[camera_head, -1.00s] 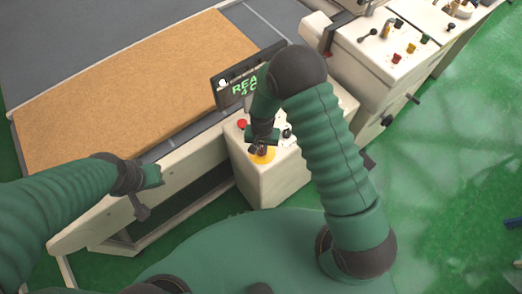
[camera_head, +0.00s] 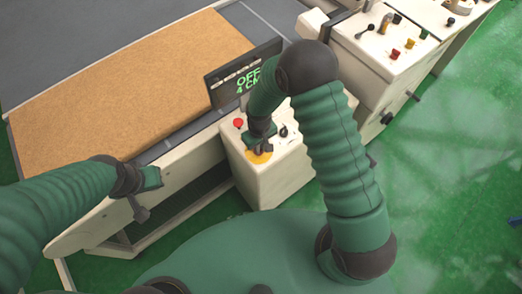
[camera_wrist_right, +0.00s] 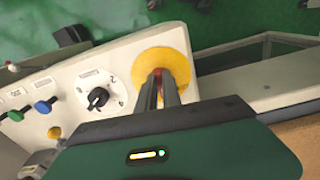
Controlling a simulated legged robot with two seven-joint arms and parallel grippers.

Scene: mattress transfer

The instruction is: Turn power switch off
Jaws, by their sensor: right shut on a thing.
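The power switch is a red knob (camera_wrist_right: 157,72) on a round yellow plate (camera_wrist_right: 148,60) at the corner of a cream control box (camera_head: 270,190). The yellow plate also shows in the head view (camera_head: 259,158). My right gripper (camera_head: 262,148) reaches down onto the switch and is shut on it; its fingers hide most of the knob. The display (camera_head: 243,77) behind the box reads "OFF" and "4 CM" in green. My left gripper (camera_head: 148,188) is at the left beside the machine's side rail, apart from the switch; its fingers are not clear.
A red button (camera_head: 238,123) and a black rotary knob (camera_wrist_right: 98,98) sit on the same box. A tan mattress (camera_head: 130,88) lies on the machine bed at left. Another control panel (camera_head: 385,50) stands at upper right. Green floor is open at right.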

